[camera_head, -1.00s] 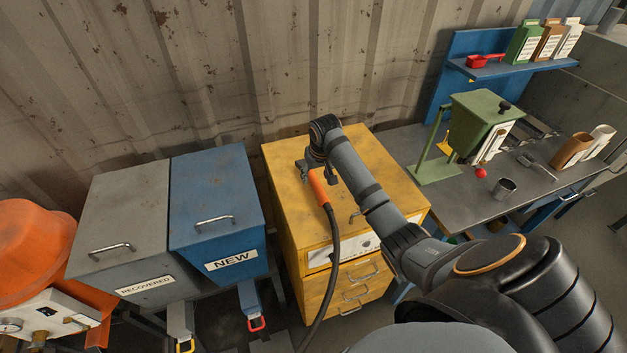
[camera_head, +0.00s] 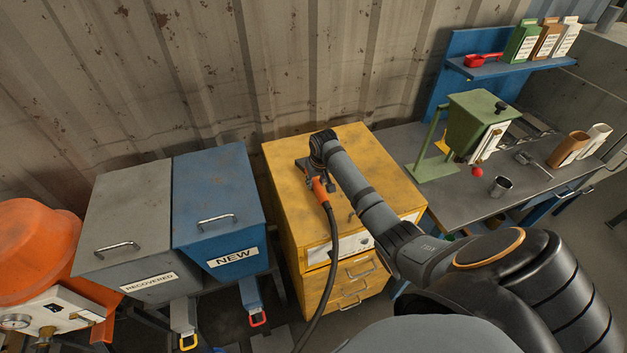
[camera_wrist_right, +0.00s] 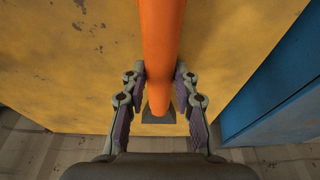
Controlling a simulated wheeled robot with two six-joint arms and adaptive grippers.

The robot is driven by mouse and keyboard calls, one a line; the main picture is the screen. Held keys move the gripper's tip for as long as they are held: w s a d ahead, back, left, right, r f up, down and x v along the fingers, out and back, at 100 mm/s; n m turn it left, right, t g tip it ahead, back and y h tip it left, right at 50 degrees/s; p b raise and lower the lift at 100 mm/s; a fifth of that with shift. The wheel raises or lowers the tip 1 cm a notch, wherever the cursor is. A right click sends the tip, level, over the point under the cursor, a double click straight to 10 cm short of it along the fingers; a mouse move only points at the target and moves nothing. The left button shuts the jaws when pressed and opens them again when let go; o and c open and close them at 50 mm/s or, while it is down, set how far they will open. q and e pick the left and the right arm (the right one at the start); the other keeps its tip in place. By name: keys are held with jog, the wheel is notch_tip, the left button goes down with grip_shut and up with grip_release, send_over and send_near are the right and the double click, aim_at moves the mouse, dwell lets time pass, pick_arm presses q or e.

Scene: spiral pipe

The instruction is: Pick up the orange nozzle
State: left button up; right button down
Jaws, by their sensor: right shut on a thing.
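The orange nozzle (camera_head: 320,190) is at the top of the yellow drawer cabinet (camera_head: 375,160), with a dark hose (camera_head: 330,265) running down from it past the cabinet's front. My right gripper (camera_head: 310,174) is at the nozzle and hides part of it. In the right wrist view the nozzle (camera_wrist_right: 162,45) runs between the two fingers of the right gripper (camera_wrist_right: 161,72), which are shut on it. A small dark piece (camera_wrist_right: 158,112) shows behind the nozzle's lower end. My left gripper is out of view.
The blue NEW bin (camera_head: 215,195) and the grey RECOVERED bin (camera_head: 125,215) stand left of the cabinet. A workbench (camera_head: 460,205) with a green hopper device (camera_head: 475,120) stands to the right. The corrugated wall (camera_head: 230,70) is behind.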

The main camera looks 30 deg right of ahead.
aim_at(314, 180)
jog(key=shift+r, duration=0.1)
jog(key=shift+r+b, duration=0.25)
jog(key=shift+b, duration=0.15)
jog(key=v, duration=0.1)
jog(key=b+v, duration=0.1)
jog(key=v, duration=0.1)
jog(key=shift+w+a+r+b, duration=0.15)
jog(key=shift+w+a+b, duration=0.1)
jog(key=shift+b, duration=0.05)
jog(key=s+a+r+p, duration=0.2)
jog(key=s+a+r, duration=0.6)
jog(key=a+r, duration=0.1)
jog(key=shift+a, duration=0.85)
